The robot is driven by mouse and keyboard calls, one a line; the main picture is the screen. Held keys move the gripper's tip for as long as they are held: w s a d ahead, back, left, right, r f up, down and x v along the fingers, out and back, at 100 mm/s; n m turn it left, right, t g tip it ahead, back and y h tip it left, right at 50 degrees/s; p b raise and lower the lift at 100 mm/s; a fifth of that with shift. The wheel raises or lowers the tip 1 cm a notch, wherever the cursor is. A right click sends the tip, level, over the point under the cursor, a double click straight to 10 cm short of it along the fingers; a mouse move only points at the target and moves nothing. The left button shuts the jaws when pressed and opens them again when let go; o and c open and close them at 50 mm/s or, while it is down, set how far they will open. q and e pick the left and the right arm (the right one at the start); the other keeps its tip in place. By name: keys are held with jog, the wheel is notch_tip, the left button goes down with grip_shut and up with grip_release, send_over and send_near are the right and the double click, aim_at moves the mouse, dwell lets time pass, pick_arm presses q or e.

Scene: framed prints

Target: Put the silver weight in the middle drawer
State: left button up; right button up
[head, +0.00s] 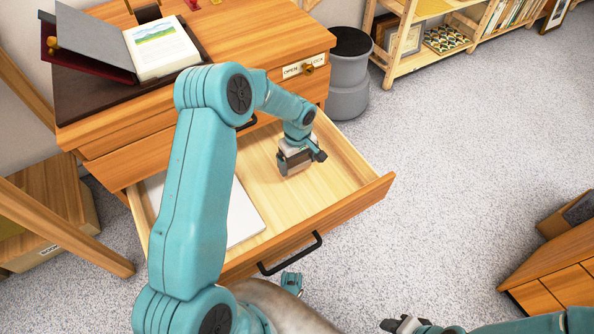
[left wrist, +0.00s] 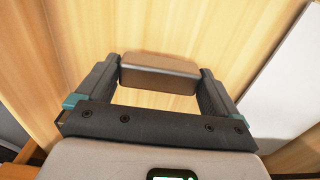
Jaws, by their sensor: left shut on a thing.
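The silver weight (left wrist: 160,74) is a small block with a brownish sheen, gripped between both fingers in the left wrist view. My left gripper (head: 297,158) is shut on it and reaches down inside an open drawer (head: 345,205). In the head view the weight is mostly hidden by the gripper. The pale wooden drawer floor lies beneath it; I cannot tell whether the weight touches the floor. A drawer front with a black handle shows above the open one. My right gripper (head: 405,325) is at the bottom edge, partly cut off, its opening unclear.
A white sheet or pad (head: 243,215) lies in the left part of the drawer. A grey bin (head: 349,75) stands behind.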

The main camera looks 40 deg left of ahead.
aim_at(298, 168)
pick_arm(q)
jog(key=shift+f+b, duration=0.65)
jog(key=shift+f, duration=1.5)
jog(key=o, duration=0.9)
jog(key=shift+o, duration=0.2)
jog(key=shift+r+p, duration=0.3)
jog(key=shift+r, duration=0.1)
notch_tip(298, 168, up, 11)
jog(key=p, duration=0.3)
jog(key=shift+r, duration=0.2)
